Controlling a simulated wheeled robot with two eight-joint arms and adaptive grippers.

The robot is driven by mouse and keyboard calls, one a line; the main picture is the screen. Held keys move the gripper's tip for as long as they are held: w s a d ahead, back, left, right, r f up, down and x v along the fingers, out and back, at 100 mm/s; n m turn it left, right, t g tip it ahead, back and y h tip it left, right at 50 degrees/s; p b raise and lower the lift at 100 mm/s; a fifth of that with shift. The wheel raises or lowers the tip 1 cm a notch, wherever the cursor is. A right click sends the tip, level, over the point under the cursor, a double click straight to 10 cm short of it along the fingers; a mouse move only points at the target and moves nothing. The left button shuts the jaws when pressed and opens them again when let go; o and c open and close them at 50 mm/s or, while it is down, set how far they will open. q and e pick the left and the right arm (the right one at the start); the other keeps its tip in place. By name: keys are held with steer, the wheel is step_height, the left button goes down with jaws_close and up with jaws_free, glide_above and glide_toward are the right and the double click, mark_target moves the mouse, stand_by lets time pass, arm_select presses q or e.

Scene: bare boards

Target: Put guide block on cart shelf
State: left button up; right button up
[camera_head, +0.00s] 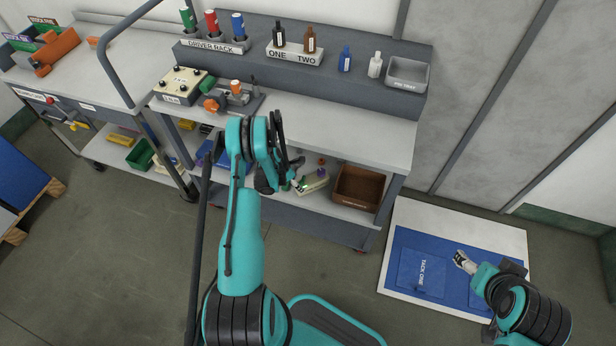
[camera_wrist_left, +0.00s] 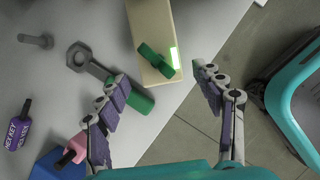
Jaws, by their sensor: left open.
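A cream block with green parts (camera_head: 313,183), which I take to be the guide block, lies on the cart's lower shelf (camera_head: 338,216). It also shows in the left wrist view as a beige block (camera_wrist_left: 148,25) with a green piece and a bright green strip. My left gripper (camera_head: 288,182) reaches in over the lower shelf, just left of the block. In the left wrist view its fingers (camera_wrist_left: 160,82) are spread, with the block beyond the fingertips and nothing clasped. My right gripper (camera_head: 463,261) hangs over the blue mat; its fingers are too small to read.
A brown bin (camera_head: 358,188) stands right of the block. The cart top (camera_head: 350,128) overhangs the shelf. A blue mat (camera_head: 400,245) lies right.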

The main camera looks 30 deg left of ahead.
arm_select(q)
steer(key=s+a, duration=0.1)
steer(key=s+a+p, duration=0.1)
steer(key=s, duration=0.1)
steer(key=shift+s+a+r, duration=0.1)
steer(key=shift+s+a, duration=0.05)
steer(key=shift+s, duration=0.15)
steer(key=shift+s+a+f+b, duration=0.25)
steer(key=shift+s+a+b, duration=0.1)
steer(key=shift+s+b, duration=0.25)
steer(key=shift+s+a+b, duration=0.15)
steer(key=shift+s+b, duration=0.05)
steer(key=shift+b, duration=0.2)
steer(key=shift+s+a, duration=0.15)
steer(key=shift+s, duration=0.2)
steer(key=shift+r, duration=0.1)
